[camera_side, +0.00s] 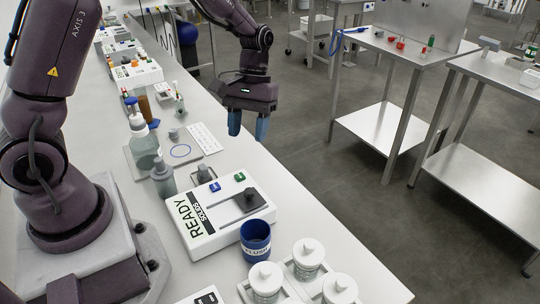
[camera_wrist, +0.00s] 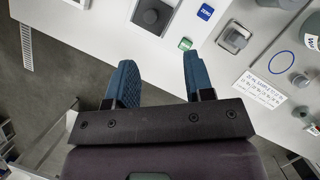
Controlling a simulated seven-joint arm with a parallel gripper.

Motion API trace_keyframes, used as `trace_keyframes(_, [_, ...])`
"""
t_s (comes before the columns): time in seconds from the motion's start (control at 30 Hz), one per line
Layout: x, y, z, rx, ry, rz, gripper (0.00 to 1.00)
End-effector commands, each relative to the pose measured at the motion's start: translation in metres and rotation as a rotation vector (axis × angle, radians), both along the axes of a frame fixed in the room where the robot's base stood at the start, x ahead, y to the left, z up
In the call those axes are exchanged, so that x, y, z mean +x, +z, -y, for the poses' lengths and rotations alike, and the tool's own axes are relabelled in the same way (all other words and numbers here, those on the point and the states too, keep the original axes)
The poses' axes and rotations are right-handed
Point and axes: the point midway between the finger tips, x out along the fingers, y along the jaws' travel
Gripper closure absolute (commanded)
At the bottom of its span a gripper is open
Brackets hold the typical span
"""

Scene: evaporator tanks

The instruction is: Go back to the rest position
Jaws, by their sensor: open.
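My gripper (camera_side: 249,124) hangs in the air over the right edge of the long white bench (camera_side: 330,232), with its blue fingers pointing down. The fingers are apart and nothing is between them. In the wrist view the two blue fingers of my gripper (camera_wrist: 159,82) also stand apart, with the bench edge and grey floor beneath them. No rest position is marked in either view.
A white device (camera_side: 212,232) marked READY stands on the bench, with a blue cup (camera_side: 256,243) and white-lidded jars (camera_side: 308,256) near it. Steel tables (camera_side: 400,60) stand across the aisle.

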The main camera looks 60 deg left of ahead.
Motion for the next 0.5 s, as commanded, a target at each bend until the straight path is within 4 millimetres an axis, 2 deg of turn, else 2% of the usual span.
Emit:
trace_keyframes(0.3, [-0.051,0.072,0.013,0.060,-0.303,0.274,0.52])
trace_keyframes(0.5, [-0.091,0.112,0.022,0.138,-0.474,0.473,0.52])
